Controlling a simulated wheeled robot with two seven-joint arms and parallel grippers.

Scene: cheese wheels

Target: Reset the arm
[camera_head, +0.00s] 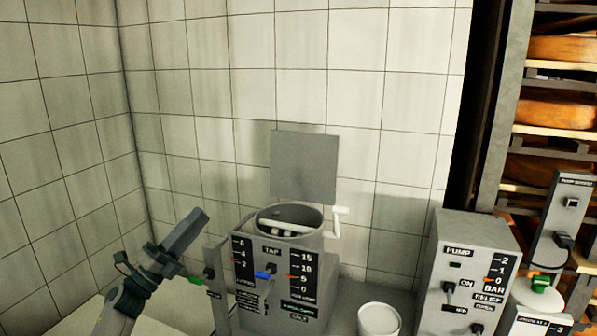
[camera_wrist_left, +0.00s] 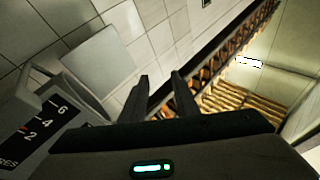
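My left arm comes in from the lower left of the head view, and its gripper (camera_head: 196,226) points up and to the right. The gripper is in the air in front of the tiled wall, at the left of the grey tap machine (camera_head: 246,290). In the left wrist view the two dark fingers (camera_wrist_left: 160,82) stand apart with nothing between them. My right gripper does not show in either view.
The tap machine has a round vat (camera_head: 304,216), an upright grey lid (camera_head: 304,167) and a white crank (camera_head: 338,222). A pump box (camera_head: 466,262) and a white cup (camera_head: 379,319) stand to its right. Shelves of cheese wheels (camera_head: 556,114) fill the far right. Air above the counter is clear.

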